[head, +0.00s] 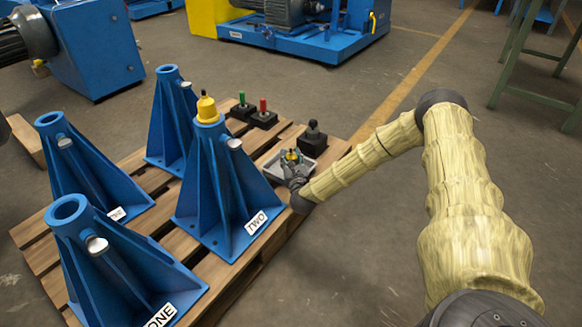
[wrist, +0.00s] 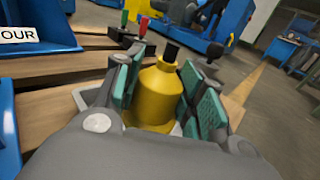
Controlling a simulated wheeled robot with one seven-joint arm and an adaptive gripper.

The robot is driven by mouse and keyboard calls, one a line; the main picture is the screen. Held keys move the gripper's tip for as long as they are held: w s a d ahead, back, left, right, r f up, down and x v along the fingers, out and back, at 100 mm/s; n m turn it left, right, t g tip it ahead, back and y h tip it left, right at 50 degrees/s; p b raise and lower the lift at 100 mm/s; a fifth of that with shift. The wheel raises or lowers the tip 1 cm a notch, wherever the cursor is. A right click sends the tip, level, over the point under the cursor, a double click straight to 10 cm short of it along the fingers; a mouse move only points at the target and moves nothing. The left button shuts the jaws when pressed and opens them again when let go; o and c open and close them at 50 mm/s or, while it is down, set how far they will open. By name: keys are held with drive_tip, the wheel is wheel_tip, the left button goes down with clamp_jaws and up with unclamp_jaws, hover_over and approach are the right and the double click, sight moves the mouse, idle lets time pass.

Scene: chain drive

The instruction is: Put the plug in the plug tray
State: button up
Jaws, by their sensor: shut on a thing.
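A yellow plug (wrist: 157,95) with a black tip is between the green-padded fingers of my gripper (wrist: 155,92), which is shut on it. It stands roughly upright. The tray's pale rim (wrist: 82,97) shows beside the plug in the wrist view. The plug's foot is hidden, so I cannot tell whether it touches the tray floor. Another yellow plug (head: 207,109) sits on top of the blue stand marked TWO (head: 216,190).
Further blue stands, one marked ONE (head: 125,270), fill the left of the wooden pallet (head: 38,258). Black blocks with a green top (head: 243,108), a red top (head: 263,117) and a black knob (head: 313,140) stand behind the tray.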

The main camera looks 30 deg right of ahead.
drive_tip(key=shift+f+b, duration=1)
drive_tip(key=shift+f, duration=0.65)
drive_tip(key=shift+f, duration=0.1)
drive_tip(key=o, duration=1)
drive_tip(key=shift+o, duration=0.2)
drive_tip(key=shift+s+a, duration=0.15)
drive_tip(key=shift+s, duration=0.15)
drive_tip(key=p+v, duration=0.4)
drive_tip(key=v, duration=0.7)
drive_tip(key=shift+s, duration=0.2)
